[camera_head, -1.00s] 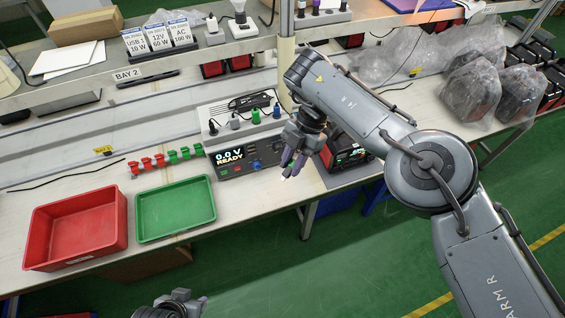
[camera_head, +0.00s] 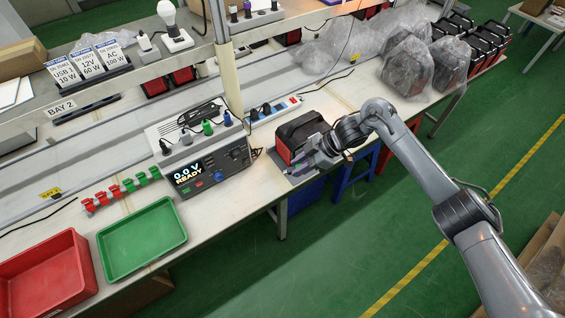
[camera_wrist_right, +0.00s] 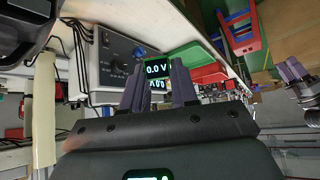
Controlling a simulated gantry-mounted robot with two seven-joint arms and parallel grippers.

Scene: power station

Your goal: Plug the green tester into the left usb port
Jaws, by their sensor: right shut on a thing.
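My right gripper (camera_head: 302,167) is in front of the black and red power station (camera_head: 292,130), its fingertips near the unit's lower front. In the right wrist view its two purple fingers (camera_wrist_right: 158,88) are shut on a small item with a glowing 0.0 V display, which I take to be the green tester (camera_wrist_right: 157,83). The tester's plug end and the left usb port cannot be made out; my gripper and wrist cover part of the power station's front. My left gripper (camera_wrist_right: 294,72) shows at the right edge of the right wrist view, away from the power station; its jaw state is unclear.
A grey bench unit (camera_head: 212,172) reading 0.0 V READY stands left of the power station, with several plugs on top. A green tray (camera_head: 172,245) and a red tray (camera_head: 75,285) are further left. A shelf post (camera_head: 228,80) rises behind. Bagged units stand at right.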

